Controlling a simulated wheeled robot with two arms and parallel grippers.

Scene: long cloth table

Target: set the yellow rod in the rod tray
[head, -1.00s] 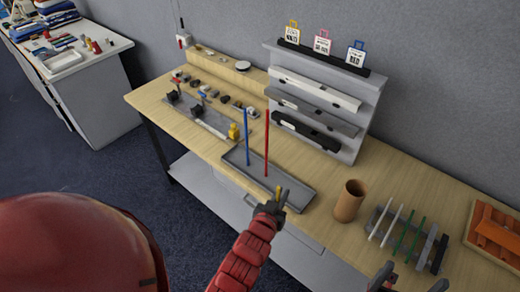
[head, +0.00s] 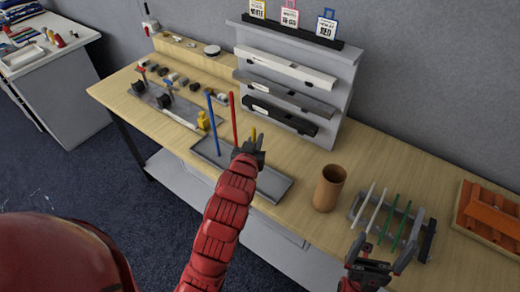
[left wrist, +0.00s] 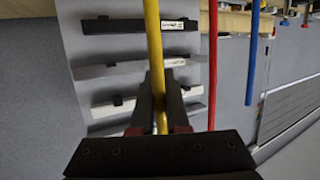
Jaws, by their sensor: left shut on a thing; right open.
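My left gripper (head: 249,146) is shut on the yellow rod (left wrist: 154,45); in the head view only a short piece of the rod (head: 253,134) shows above the fingers. The gripper is over the grey rod tray (head: 272,187), close to the red rod. The blue rod (head: 212,122) and the red rod (head: 234,118) stand upright in the tray's left part. In the left wrist view the red rod (left wrist: 212,70) and blue rod (left wrist: 252,60) are right of the yellow one. The yellow rod's lower end is hidden. My right gripper (head: 380,245) is open and empty, low on the right.
A brown cup (head: 328,188) stands right of the tray. A rack with white and green sticks (head: 390,222) is beyond it, near my right gripper. An orange bin (head: 488,213) is at the far right. A stepped grey shelf (head: 297,85) stands behind the tray.

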